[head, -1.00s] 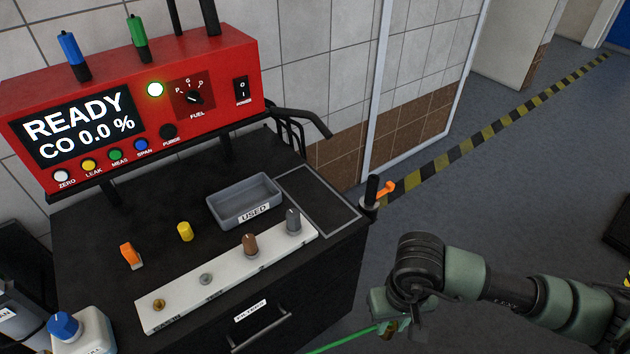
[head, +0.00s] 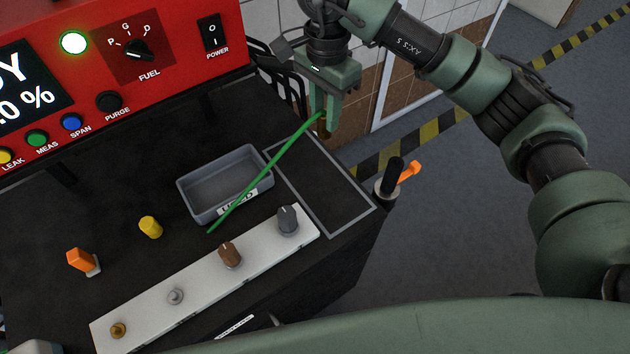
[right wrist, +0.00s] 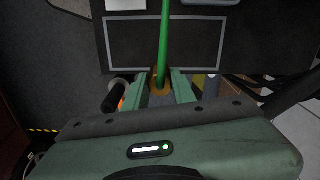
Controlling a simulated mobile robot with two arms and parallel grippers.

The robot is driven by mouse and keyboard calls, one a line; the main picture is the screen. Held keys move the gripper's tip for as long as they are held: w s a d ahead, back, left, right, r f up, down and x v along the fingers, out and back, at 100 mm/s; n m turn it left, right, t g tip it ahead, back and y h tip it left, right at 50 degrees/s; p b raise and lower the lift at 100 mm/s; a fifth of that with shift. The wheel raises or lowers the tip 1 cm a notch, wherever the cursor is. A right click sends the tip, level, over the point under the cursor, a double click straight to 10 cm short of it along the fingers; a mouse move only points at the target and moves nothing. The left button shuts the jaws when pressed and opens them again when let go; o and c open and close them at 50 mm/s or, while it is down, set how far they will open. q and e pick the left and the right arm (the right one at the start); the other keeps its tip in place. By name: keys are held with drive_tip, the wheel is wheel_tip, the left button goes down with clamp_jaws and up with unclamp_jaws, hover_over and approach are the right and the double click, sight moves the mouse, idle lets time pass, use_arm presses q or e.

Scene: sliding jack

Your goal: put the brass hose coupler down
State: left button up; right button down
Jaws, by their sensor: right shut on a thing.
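The brass hose coupler (head: 325,128) is between the fingers of my right gripper (head: 323,104), which is shut on it above the back of the black cart top. The fingers hide part of the coupler. In the right wrist view the coupler (right wrist: 160,84) shows between the two green fingers. A thin green hose (head: 262,172) runs from it down to the left, passing in front of the grey USED tray (head: 185,196). My left gripper is not in view.
A white strip (head: 140,322) holds several fittings and knobs. An orange piece (head: 80,262) and a yellow cap (head: 150,227) stand left of the tray. The red analyser (head: 180,60) stands behind. A black post with an orange lever (head: 408,172) rises at the cart's right edge. The outlined rectangle is empty.

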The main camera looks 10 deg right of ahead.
wheel_tip(320, 180, up, 4)
drive_tip(key=a+m, duration=0.2)
drive_tip(key=p, duration=0.2)
approach(316, 178)
wheel_tip(316, 178, down, 4)
drive_tip(key=shift+r+p, duration=0.2)
drive_tip(key=shift+p, duration=0.45)
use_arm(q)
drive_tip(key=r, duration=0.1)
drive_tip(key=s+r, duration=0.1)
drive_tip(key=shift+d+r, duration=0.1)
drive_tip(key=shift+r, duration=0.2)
use_arm(e)
drive_tip(key=shift+f, duration=0.1)
drive_tip(key=shift+f, duration=0.15)
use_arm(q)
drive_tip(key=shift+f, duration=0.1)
use_arm(e)
drive_tip(key=c, duration=1.2)
unclamp_jaws()
drive_tip(key=shift+o, duration=0.2)
